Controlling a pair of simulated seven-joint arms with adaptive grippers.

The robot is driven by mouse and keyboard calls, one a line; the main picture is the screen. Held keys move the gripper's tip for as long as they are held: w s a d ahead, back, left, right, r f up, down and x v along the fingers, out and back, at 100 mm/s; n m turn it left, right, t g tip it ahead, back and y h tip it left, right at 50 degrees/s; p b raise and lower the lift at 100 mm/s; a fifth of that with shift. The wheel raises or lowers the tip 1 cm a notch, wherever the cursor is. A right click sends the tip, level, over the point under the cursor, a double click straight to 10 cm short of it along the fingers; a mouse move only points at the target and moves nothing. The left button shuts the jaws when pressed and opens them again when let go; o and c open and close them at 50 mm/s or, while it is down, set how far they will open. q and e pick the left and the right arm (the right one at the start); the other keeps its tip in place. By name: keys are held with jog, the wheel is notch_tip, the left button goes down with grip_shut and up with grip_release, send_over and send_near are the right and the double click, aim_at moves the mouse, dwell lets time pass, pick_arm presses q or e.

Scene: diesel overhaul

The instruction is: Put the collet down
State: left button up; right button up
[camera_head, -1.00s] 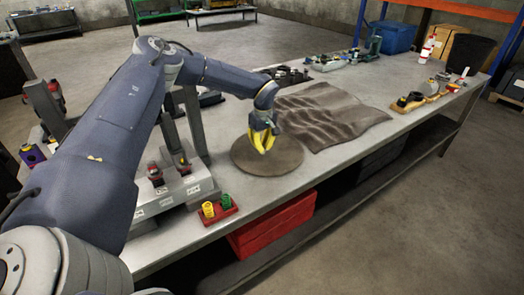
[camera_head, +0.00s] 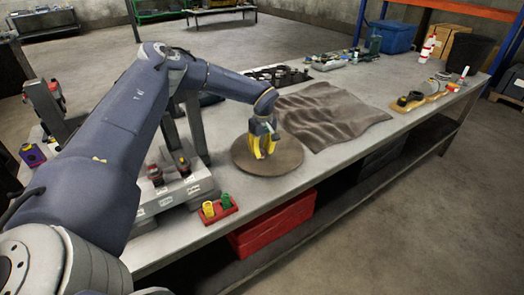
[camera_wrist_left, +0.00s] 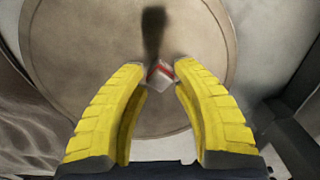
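My left gripper (camera_head: 263,156) points down over the round brown mat (camera_head: 286,158) on the workbench. Its yellow fingers also show in the left wrist view (camera_wrist_left: 161,72), with the fingertips drawn in on either side of a small red and white piece. I take this piece to be the collet (camera_wrist_left: 161,74); it sits between the fingertips, close over the mat, and most of it is hidden. I cannot tell whether it touches the mat. A dark shadow runs from it across the mat. In the head view the collet cannot be made out. My right gripper is not in view.
A small red holder (camera_head: 219,210) with a yellow and a green piece stands at the bench's front edge. A grey fixture (camera_head: 180,185) stands left of the mat. A crumpled brown cloth (camera_head: 330,115) lies to the right. A wooden tray of parts (camera_head: 425,97) is farther right.

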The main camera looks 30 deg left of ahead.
aim_at(263, 150)
pick_arm(q)
jog(key=shift+r, duration=0.1)
notch_tip(263, 150, up, 12)
dwell(0.5)
jog(key=shift+d, duration=0.1)
